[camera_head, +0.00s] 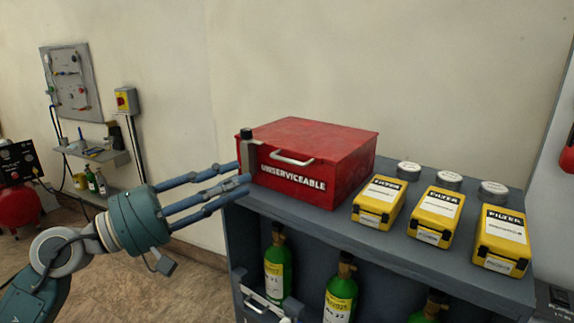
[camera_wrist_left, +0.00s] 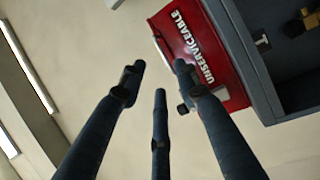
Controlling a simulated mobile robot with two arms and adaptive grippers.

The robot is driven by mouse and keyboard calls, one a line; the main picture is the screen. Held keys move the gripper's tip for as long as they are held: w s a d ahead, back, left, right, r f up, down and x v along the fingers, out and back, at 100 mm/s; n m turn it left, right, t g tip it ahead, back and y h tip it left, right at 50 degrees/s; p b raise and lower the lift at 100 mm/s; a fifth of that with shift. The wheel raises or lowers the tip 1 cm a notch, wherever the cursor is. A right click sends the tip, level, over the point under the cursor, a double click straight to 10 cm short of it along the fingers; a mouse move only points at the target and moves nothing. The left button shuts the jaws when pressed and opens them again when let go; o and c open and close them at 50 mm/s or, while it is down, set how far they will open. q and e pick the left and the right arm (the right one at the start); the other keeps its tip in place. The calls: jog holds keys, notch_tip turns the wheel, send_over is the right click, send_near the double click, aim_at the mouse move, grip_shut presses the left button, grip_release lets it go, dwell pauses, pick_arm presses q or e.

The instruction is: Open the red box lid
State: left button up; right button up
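The red box (camera_head: 300,160), marked "UNSERVICEABLE", sits on the left end of the grey cabinet top with its red lid (camera_head: 318,132) shut. A pale handle (camera_head: 292,158) is on its upper front. My left gripper (camera_head: 246,176) is at the box's front left corner, its three fingers spread apart with nothing seen between them; I cannot tell whether a finger touches the box. In the left wrist view the open fingers (camera_wrist_left: 160,82) point toward the wall, and the box (camera_wrist_left: 195,50) lies beyond the right finger. My right gripper is not in view.
Several yellow filter boxes (camera_head: 435,215) and grey round tins (camera_head: 448,181) stand to the right on the cabinet top (camera_head: 310,222). Green bottles (camera_head: 278,265) stand on the shelf below. A grey upright piece with a black top (camera_head: 248,153) shows beside the box's left corner.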

aim_at(286, 159)
pick_arm(q)
jog(key=p+x, duration=0.5)
jog(key=x, duration=0.5)
jog(key=shift+w+a, duration=0.1)
jog(key=shift+w, duration=0.15)
jog(key=shift+c, duration=0.5)
grip_shut()
